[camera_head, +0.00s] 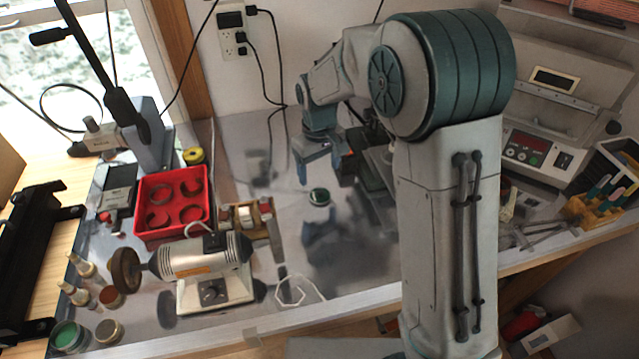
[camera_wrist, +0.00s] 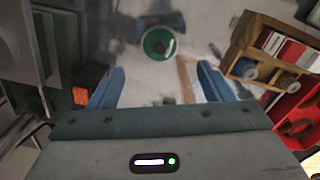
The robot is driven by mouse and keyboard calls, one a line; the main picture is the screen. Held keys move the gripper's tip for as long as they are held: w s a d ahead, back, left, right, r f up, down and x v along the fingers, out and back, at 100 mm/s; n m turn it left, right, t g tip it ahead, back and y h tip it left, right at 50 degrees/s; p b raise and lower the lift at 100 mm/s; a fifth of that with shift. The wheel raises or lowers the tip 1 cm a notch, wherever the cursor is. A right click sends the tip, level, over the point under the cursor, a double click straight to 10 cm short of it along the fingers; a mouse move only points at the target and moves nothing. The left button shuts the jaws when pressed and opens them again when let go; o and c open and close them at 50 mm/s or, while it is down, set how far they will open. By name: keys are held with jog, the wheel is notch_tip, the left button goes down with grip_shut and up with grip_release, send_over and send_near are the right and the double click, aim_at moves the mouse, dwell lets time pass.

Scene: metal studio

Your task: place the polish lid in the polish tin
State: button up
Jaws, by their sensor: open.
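A small round green piece with a pale rim (camera_head: 319,197) lies on the grey bench top. It also shows in the wrist view (camera_wrist: 158,44), with a dark spot near its middle. I cannot tell for sure whether it is the polish lid or the tin. A round tin with green inside (camera_head: 68,336) stands at the bench's front left corner. My gripper (camera_head: 318,168) is open and empty, pointing down above and slightly behind the green piece. In the wrist view the green piece lies beyond the fingertips (camera_wrist: 158,76), roughly centred between them, not touched.
A red tray with round pockets (camera_head: 173,203), a bench grinder (camera_head: 205,262) and a wooden rack (camera_head: 260,226) stand to the left. Small bottles (camera_head: 82,264) and a brown-topped jar (camera_head: 109,331) are near the green tin. The bench right around the green piece is mostly clear.

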jog(key=shift+r, duration=2.4)
